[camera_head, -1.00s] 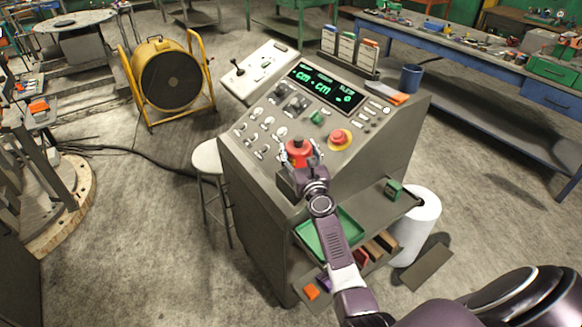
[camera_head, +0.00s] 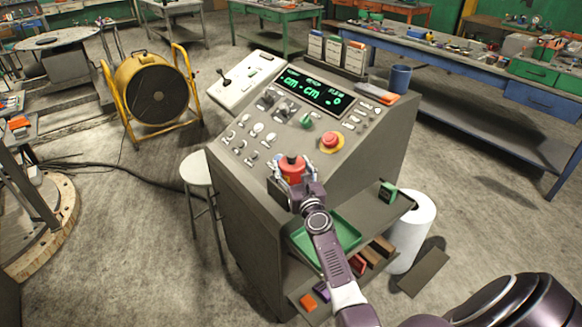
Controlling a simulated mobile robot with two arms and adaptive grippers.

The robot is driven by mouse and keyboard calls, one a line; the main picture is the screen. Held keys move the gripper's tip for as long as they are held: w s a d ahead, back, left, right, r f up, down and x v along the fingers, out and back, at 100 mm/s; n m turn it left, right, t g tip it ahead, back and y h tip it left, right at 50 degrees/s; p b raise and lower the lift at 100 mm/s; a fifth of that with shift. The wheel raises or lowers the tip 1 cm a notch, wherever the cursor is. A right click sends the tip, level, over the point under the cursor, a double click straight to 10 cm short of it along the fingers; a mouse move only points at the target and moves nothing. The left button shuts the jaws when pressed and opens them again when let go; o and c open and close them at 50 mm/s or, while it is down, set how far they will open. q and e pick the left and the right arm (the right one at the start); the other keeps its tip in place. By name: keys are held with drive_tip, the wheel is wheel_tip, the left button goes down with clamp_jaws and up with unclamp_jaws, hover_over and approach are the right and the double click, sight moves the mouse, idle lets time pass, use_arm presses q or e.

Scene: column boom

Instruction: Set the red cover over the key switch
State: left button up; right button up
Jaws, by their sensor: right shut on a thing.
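The red cover (camera_head: 292,164) is between the fingers of my right gripper (camera_head: 292,174), which is shut on it. It is at the lower, near part of the sloped control console (camera_head: 222,186), below and left of the red stop button (camera_head: 331,140) with its yellow ring. I cannot tell whether the cover touches the panel or hangs just above it. I cannot make out the key switch; the cover and gripper hide part of the panel. My left gripper is out of view.
The console carries a green-lit display (camera_head: 313,91), several knobs, a joystick box (camera_head: 245,80) at left, and a blue mug (camera_head: 400,77) at right. A green tray (camera_head: 340,236) lies on the shelf below my right arm. A stool (camera_head: 196,168) stands left.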

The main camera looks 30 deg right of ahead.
drive_tip(key=o, duration=1.3)
drive_tip(key=shift+w+a+f, duration=0.1)
drive_tip(key=shift+a, duration=0.1)
drive_tip(key=shift+d, duration=0.1)
drive_tip(key=shift+r+p, duration=0.35)
drive_tip(key=shift+p, duration=0.05)
drive_tip(key=shift+v, duration=6.05)
